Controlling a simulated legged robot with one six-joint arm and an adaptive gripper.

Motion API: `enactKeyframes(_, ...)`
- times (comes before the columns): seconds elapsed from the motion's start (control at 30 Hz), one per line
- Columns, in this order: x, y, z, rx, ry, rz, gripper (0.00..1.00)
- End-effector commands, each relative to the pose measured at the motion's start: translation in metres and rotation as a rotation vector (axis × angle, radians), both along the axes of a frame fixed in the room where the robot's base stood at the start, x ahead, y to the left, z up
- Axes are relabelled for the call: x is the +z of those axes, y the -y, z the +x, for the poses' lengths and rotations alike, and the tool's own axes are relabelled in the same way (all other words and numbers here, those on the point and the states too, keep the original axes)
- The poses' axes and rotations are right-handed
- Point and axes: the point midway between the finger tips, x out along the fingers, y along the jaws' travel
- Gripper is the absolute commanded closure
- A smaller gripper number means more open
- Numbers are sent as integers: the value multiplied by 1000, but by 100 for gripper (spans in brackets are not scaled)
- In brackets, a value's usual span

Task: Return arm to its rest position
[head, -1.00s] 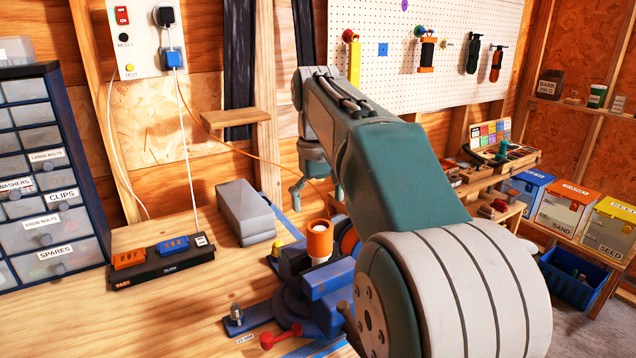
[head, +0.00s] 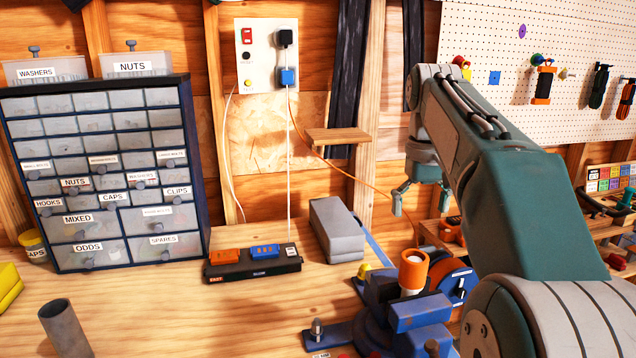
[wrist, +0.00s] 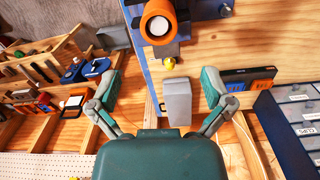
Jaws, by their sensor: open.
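My arm reaches out over the wooden bench from the lower right of the head view, bent at its elbow. My gripper (head: 421,202) hangs at its far end, above the bench and near the wall side. In the wrist view my gripper (wrist: 160,84) has its two green-and-grey fingers spread wide, with nothing held. A grey block-shaped case (head: 338,230) lies on the bench left of the gripper. In the wrist view the case (wrist: 177,101) shows between the fingers but beyond them, apart from both.
A blue vise (head: 415,310) and an orange cylinder with a white top (head: 412,272) stand near my arm. A black charger strip (head: 253,264), drawer cabinet (head: 105,180) and grey tube (head: 65,328) are leftward. A small wooden shelf (head: 338,136) juts from the wall.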

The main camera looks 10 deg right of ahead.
Motion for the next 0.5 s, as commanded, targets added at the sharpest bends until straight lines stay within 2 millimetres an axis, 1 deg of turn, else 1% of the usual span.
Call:
enactKeyframes(0.1,-1,-10,-9,7,26,-6,0)
enactKeyframes(0.23,-11,-32,-31,19,86,-18,0)
enactKeyframes(0.37,-28,-53,-57,30,155,-29,0)
enactKeyframes(0.5,-52,-74,-86,42,231,-33,0)
